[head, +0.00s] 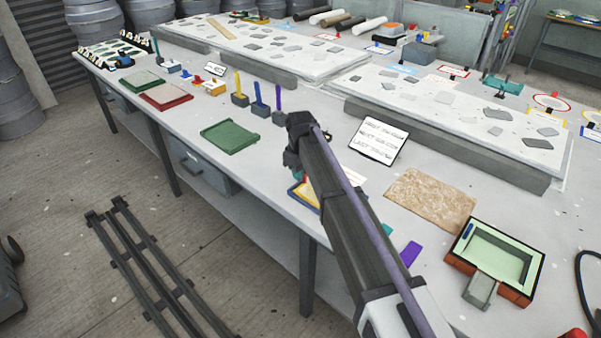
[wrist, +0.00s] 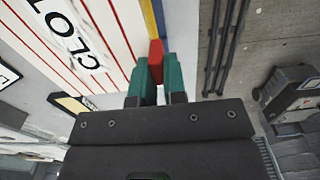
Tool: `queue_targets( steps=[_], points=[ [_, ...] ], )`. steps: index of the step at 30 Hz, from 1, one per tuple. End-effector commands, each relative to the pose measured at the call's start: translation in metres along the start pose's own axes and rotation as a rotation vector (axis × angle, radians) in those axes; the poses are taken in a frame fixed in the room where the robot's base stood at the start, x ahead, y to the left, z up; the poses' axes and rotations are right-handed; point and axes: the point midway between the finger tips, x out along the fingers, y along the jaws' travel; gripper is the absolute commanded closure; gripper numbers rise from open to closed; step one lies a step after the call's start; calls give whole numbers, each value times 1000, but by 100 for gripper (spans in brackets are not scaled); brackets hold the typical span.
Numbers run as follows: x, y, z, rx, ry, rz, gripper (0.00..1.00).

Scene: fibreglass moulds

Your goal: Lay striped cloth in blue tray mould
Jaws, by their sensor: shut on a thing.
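In the wrist view, my gripper (wrist: 158,75) has teal fingers, shut on a small red tab (wrist: 156,52). Beside it, at the upper left, is a white sheet with thin red stripes, the striped cloth (wrist: 110,25), with a label reading "CLOT", cut off by the frame. A yellow strip and a blue strip (wrist: 158,15) run along its right edge, by the tab. I cannot tell how the tab joins the cloth. In the head view, my arm hides most of the gripper and cloth; a blue and yellow corner (head: 303,196) shows beside the arm. I cannot identify the blue tray mould.
A green tray (head: 229,137) lies left of my arm on the grey table. A brown mottled sheet (head: 431,200) and a pale-green mould (head: 495,255) lie to the right. A lettered card (head: 378,141) is behind my arm. White slabs (head: 450,115) line the back.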

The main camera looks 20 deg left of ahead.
Motion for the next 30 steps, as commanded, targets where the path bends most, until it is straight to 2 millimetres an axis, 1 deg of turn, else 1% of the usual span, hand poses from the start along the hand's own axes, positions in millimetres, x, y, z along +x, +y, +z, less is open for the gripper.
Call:
queue_targets(
  steps=[1,9,13,17,26,30],
  points=[
    [9,0,0,0,0,0,100],
    [44,0,0,0,0,0,100],
    [58,0,0,0,0,0,100],
    [63,0,0,0,0,0,100],
    [61,0,0,0,0,0,100],
    [65,0,0,0,0,0,100]
  ],
)
